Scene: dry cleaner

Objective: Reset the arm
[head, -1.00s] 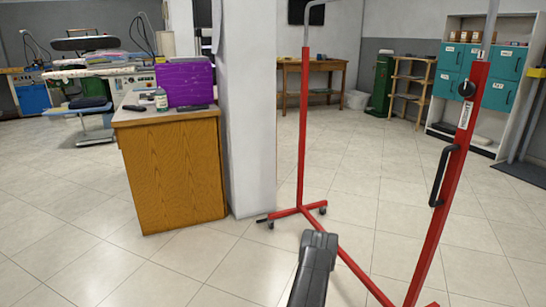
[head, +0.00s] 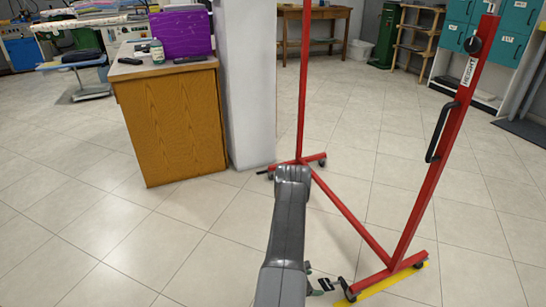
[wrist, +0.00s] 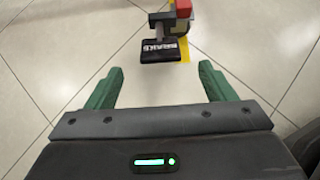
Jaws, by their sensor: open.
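My gripper (wrist: 160,70) is open and empty in the wrist view, its two green fingers spread apart and pointing down toward the tiled floor. A black brake pedal (wrist: 163,50) lies ahead of the fingertips, in line with the gap between them and apart from both. In the head view, my grey arm rises from the bottom middle and hides most of the gripper. The brake pedal (head: 327,284) shows just right of the arm, by the foot of the red rack (head: 437,150).
The rack's base and casters stand close to my arm, over a yellow floor strip (head: 405,281). A wooden counter (head: 175,125) with a purple box (head: 180,33) stands left beside a white pillar (head: 249,90).

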